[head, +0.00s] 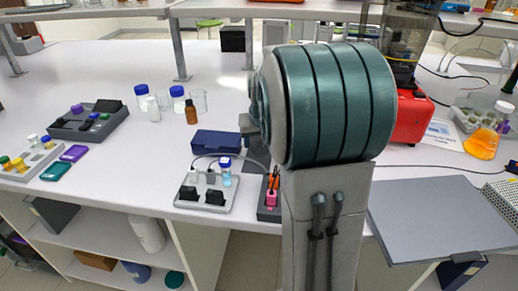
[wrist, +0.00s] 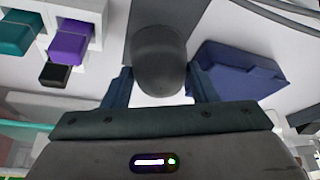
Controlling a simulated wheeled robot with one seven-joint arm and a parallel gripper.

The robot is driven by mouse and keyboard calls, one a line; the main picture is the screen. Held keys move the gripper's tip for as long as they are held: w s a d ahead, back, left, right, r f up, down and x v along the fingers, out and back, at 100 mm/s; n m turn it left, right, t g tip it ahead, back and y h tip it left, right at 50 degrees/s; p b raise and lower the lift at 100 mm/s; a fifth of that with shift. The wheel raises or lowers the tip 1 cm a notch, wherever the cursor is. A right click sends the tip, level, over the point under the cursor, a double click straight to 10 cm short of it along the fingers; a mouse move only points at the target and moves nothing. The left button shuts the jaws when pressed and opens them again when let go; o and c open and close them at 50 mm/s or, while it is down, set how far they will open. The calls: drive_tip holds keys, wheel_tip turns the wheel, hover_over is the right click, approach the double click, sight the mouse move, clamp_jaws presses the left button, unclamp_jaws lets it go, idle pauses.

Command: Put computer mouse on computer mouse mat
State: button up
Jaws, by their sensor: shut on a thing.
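The computer mouse (wrist: 160,58), dark grey and rounded, sits between the two fingers of my gripper (wrist: 160,88) in the wrist view. The fingers are shut on its sides. A flat dark grey patch (wrist: 140,18) shows behind the mouse; it looks like the computer mouse mat, and the mouse covers part of it. I cannot tell how high the mouse is above it. In the head view my own arm hides the mouse, the gripper and most of the mat area.
A blue box (wrist: 235,70) lies close to the right finger; it also shows in the head view (head: 216,143). Purple (wrist: 68,42) and teal (wrist: 18,35) items are at the left. A grey tray with a vial (head: 207,195) stands near the bench's front edge. Bottles (head: 178,100) stand farther back.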

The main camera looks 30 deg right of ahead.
sight(259, 148)
drive_tip(key=shift+f, duration=1.85)
drive_tip(key=shift+f, duration=0.1)
drive_tip(key=o, duration=1)
drive_tip(key=shift+s+r, duration=0.1)
drive_tip(key=shift+r, duration=0.35)
drive_tip(key=v, duration=1.1)
drive_tip(key=shift+s+r+p, duration=0.15)
drive_tip(key=shift+s+p, duration=0.05)
drive_tip(key=shift+p, duration=0.1)
